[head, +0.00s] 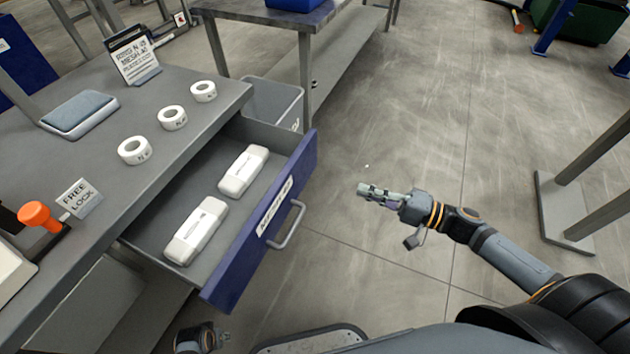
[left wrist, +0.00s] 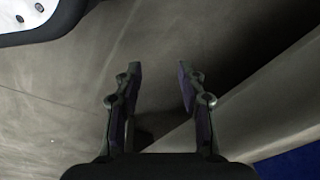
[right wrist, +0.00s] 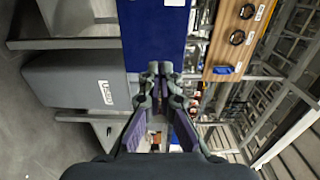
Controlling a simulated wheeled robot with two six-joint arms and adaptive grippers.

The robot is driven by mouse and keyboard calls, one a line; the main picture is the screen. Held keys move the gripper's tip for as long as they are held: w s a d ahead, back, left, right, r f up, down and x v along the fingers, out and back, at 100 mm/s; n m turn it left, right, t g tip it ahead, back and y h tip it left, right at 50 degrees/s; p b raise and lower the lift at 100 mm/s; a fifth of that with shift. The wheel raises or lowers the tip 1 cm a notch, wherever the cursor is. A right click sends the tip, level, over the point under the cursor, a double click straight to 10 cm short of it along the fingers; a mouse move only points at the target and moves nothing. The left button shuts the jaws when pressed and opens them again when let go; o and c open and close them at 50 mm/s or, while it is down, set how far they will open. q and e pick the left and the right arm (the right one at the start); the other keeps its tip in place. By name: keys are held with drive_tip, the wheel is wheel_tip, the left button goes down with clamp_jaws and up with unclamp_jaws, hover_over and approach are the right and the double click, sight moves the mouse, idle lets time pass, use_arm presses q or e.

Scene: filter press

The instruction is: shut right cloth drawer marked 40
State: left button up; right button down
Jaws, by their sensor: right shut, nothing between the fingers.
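The cloth drawer (head: 262,225) stands pulled out from the grey bench, with a blue front and a grey bar handle (head: 289,225). The white label on its front is too slanted to read surely. Two white folded packs (head: 197,231) (head: 243,170) lie inside. My right gripper (head: 364,189) is shut and empty, to the right of the drawer front and apart from it. It also shows shut in the right wrist view (right wrist: 160,68). My left gripper (left wrist: 160,80) is open and empty in the left wrist view; in the head view it is low, below the drawer's near corner.
The bench top (head: 190,95) holds several white rings, a sign stand (head: 135,55), a grey-blue pad (head: 80,112) and an orange knob (head: 38,215) by a FREE LOCK sign (head: 79,198). A grey bin (head: 272,103) stands behind the drawer.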

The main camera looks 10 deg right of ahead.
drive_tip(key=b, duration=0.6)
approach(303, 169)
drive_tip(key=b+x, duration=0.1)
drive_tip(key=x, duration=0.4)
drive_tip(key=shift+w+a, duration=0.1)
drive_tip(key=shift+a, duration=0.15)
drive_tip(key=shift+w+a, duration=0.35)
drive_tip(key=shift+a, duration=0.15)
use_arm(q)
drive_tip(key=w+d+r, duration=0.1)
drive_tip(key=d+r, duration=0.1)
drive_tip(key=r, duration=0.4)
drive_tip(key=w+d+r+t+h, duration=0.1)
drive_tip(key=d+r, duration=0.1)
drive_tip(key=r, duration=0.5)
drive_tip(key=shift+w+d+r, duration=0.25)
drive_tip(key=shift+d, duration=0.05)
